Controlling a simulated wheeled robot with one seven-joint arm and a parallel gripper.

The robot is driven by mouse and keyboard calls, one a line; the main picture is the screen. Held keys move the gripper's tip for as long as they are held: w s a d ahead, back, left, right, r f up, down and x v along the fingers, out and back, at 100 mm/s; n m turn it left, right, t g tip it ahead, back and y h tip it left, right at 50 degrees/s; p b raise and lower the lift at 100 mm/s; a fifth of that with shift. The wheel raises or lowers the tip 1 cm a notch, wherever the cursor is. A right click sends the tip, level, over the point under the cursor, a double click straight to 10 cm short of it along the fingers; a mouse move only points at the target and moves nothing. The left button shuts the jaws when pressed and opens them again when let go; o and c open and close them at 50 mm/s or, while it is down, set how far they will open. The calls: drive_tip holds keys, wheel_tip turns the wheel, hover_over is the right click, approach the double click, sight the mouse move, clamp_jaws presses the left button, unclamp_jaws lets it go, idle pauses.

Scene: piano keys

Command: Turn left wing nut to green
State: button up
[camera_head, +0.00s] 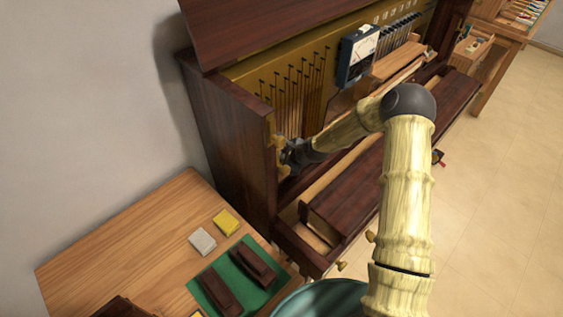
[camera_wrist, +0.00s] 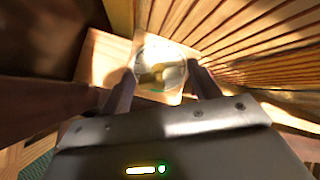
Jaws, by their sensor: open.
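In the wrist view, a small brass-coloured wing nut (camera_wrist: 158,74) sits in the middle of a pale round disc (camera_wrist: 172,52). The disc is on a light wooden block (camera_wrist: 104,52). My gripper (camera_wrist: 162,76) is open, with one dark finger on each side of the wing nut; I cannot tell whether they touch it. In the head view, my gripper (camera_head: 288,156) is inside the left end of the open piano (camera_head: 240,150), close to the side wall. The wing nut cannot be made out there.
Piano strings (camera_wrist: 250,25) run close on the right in the wrist view. In the head view, a dark meter (camera_head: 356,55) stands further right in the piano. A wooden table (camera_head: 130,245) with a green mat (camera_head: 210,292) stands at the front left.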

drive_tip(key=shift+s+d+r+p, duration=0.25)
drive_tip(key=shift+r+p, duration=0.15)
drive_tip(key=shift+p, duration=0.1)
idle(0.5)
drive_tip(key=c, duration=0.8)
